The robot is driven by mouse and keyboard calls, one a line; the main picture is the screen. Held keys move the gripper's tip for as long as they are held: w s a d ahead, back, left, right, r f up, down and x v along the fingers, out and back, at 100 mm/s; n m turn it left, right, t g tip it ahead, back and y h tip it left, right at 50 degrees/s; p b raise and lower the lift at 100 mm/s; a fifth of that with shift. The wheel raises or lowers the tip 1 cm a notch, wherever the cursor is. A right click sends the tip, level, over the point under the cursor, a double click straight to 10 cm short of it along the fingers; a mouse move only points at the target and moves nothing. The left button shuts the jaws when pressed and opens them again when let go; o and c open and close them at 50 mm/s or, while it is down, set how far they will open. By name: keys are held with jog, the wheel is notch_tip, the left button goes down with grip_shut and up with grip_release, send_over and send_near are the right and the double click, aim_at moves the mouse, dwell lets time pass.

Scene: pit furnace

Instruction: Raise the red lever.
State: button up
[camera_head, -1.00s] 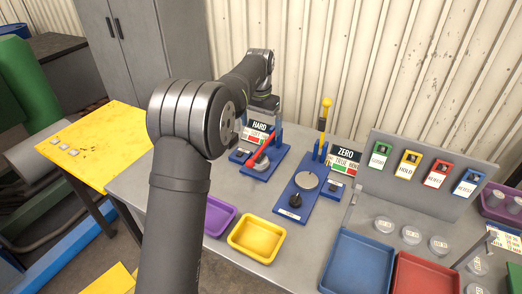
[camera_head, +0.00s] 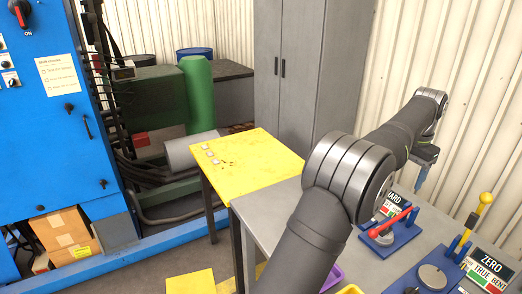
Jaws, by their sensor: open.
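The red lever (camera_head: 390,223) lies low and slightly tilted on a blue stand (camera_head: 401,238) on the grey bench, at the right of the view. My gripper (camera_head: 418,188) is open, above and behind the stand, pointing down. It is apart from the red lever, with nothing seen between its fingers. The fingers are small and partly dark here. My arm hides part of the sign reading "HARD" (camera_head: 397,202) and the stand's left side.
A second blue stand (camera_head: 410,285) with an upright yellow-knobbed lever (camera_head: 478,220) and a "ZERO" sign (camera_head: 488,268) is at the lower right. A yellow table (camera_head: 250,155), grey cabinet (camera_head: 310,70) and blue machine (camera_head: 50,130) stand to the left.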

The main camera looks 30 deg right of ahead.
jog(key=c, duration=0.7)
jog(key=shift+s+a+f, duration=0.1)
jog(key=shift+f, duration=0.15)
jog(key=c, duration=0.4)
jog(key=s+a+f+m+t, duration=0.1)
jog(key=f+t, duration=0.1)
jog(key=f, duration=0.1)
jog(key=s+a+f+m+t+y, duration=0.1)
jog(key=a+f+m+t, duration=0.1)
jog(key=f, duration=0.1)
jog(key=s+a+f+m+t, duration=0.1)
jog(key=s+a+f+t, duration=0.1)
jog(key=f, duration=0.2)
jog(key=shift+m+t, duration=0.4)
grip_shut()
jog(key=s+a+f+m+t+h, duration=0.4)
jog(key=s+m, duration=0.3)
jog(key=m, duration=0.3)
jog(key=shift+a+f+h, duration=0.25)
jog(key=shift+f+h, duration=0.15)
jog(key=shift+f, duration=0.3)
